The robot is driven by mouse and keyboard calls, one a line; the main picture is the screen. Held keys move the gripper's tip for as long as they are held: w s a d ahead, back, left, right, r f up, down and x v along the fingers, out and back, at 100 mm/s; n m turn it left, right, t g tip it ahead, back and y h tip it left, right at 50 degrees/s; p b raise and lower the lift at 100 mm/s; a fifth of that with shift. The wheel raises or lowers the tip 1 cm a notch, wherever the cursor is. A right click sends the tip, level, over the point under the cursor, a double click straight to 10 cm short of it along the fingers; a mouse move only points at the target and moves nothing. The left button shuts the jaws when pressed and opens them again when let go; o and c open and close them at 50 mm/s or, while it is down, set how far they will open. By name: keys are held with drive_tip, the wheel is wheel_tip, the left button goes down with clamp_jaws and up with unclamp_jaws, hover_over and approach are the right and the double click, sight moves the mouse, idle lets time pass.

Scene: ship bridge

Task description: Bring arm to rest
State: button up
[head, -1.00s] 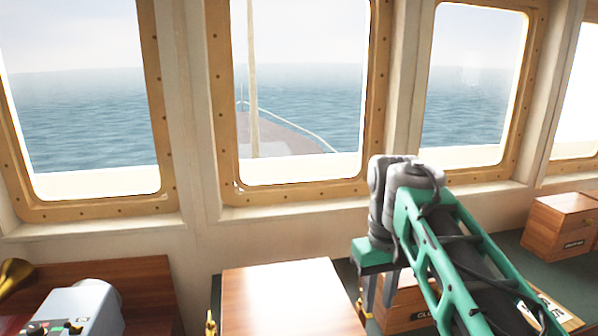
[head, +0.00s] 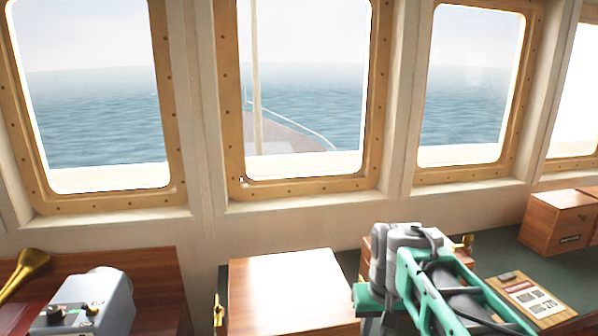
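My green and grey arm (head: 440,290) reaches in from the lower right of the head view. My gripper (head: 377,325) points down at the bottom edge, just right of a wooden box with a glossy top (head: 285,285). Its two fingers look apart, with nothing seen between them. The fingertips are cut off by the picture's edge. A wooden box (head: 378,240) stands behind the arm and is partly hidden by it.
A clipboard with papers (head: 530,298) lies on the dark green counter (head: 500,262), right of my arm. Another wooden box (head: 560,222) stands at the far right. A grey control unit (head: 95,305) and a brass horn (head: 25,270) are at left. Windows line the wall behind.

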drive_tip(key=s+f+t, duration=0.1)
drive_tip(key=s+f, duration=0.2)
drive_tip(key=s, duration=0.9)
drive_tip(key=shift+s+a+f+t, duration=0.2)
drive_tip(key=shift+a+f+t, duration=0.1)
drive_tip(key=shift+f, duration=0.1)
